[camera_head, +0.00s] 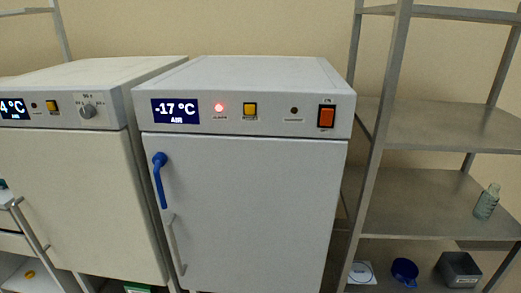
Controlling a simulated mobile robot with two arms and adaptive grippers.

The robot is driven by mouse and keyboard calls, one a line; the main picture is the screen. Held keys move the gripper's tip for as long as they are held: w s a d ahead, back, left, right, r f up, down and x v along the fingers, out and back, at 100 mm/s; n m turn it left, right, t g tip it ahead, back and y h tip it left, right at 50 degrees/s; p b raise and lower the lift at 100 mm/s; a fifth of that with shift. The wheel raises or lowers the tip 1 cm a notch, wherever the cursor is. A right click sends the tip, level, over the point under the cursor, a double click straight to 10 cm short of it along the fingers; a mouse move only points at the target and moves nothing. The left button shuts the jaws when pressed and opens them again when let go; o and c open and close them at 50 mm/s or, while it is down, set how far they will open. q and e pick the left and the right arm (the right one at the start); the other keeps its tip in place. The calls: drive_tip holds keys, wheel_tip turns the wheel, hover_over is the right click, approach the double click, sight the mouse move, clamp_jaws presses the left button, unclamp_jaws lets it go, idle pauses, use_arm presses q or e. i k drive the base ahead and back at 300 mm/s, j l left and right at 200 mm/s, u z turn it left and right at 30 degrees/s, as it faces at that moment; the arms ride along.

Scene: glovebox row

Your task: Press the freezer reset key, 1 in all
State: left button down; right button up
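The freezer (240,210) stands in the middle, its door shut, with a blue handle (160,180) at the door's left edge. Its panel display (175,111) reads -17 °C with a smaller line below. A red lamp (219,107) glows right of the display. Further right are a small dark round spot (294,110) and an orange rocker switch (326,117). Neither of my grippers shows in this view.
A second white cabinet (90,200) on the left reads 4 °C and has its own yellow key (52,107) and a knob (88,111). A metal shelf rack (430,190) on the right holds a bottle (487,202), a blue item (405,270) and a dark bin (459,269).

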sight(249, 109)
drive_tip(key=i+l+u, duration=0.1)
drive_tip(key=l+u, duration=0.15)
drive_tip(key=u, duration=0.2)
drive_tip(key=l+u, duration=0.3)
drive_tip(key=u, duration=0.15)
drive_tip(key=l+u, duration=0.15)
drive_tip(key=l, duration=0.6)
drive_tip(key=l+u, duration=0.1)
drive_tip(key=l, duration=0.6)
drive_tip(key=l+u, duration=0.15)
drive_tip(key=l, duration=0.6)
drive_tip(key=k+l+u, duration=0.1)
drive_tip(key=l, duration=0.6)
drive_tip(key=k, duration=0.05)
